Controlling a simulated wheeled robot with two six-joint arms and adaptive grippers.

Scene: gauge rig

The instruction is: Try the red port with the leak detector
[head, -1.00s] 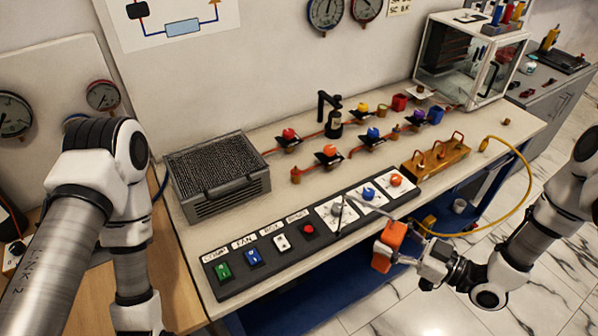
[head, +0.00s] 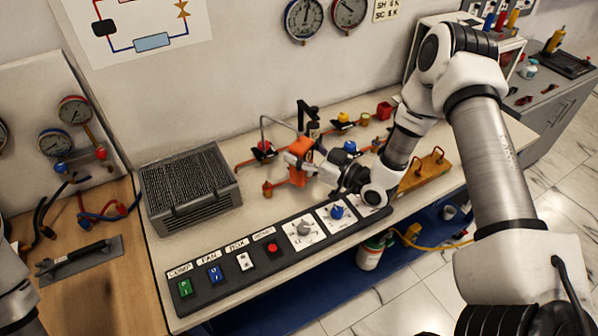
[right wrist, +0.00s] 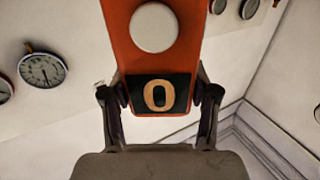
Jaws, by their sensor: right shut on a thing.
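The leak detector (head: 301,172) is an orange box with a thin grey bent probe (head: 281,120). My right gripper (head: 304,158) is shut on it and holds it over the pipe rig. In the right wrist view, the detector (right wrist: 155,60) shows a round white disc and a dark window reading 0, between the two fingers (right wrist: 157,98). The red port (head: 264,147) has a red cap on a dark plate, left of the detector. The probe arches over and its end comes down at the red cap; I cannot tell whether they touch. My left gripper is out of view.
A grey mesh-topped box (head: 190,188) stands left of the rig. A black control panel (head: 255,267) runs along the bench front. A yellow-capped port (head: 344,118) and a blue-capped port (head: 350,147) lie to the right. A black upright fitting (head: 311,122) stands behind the detector.

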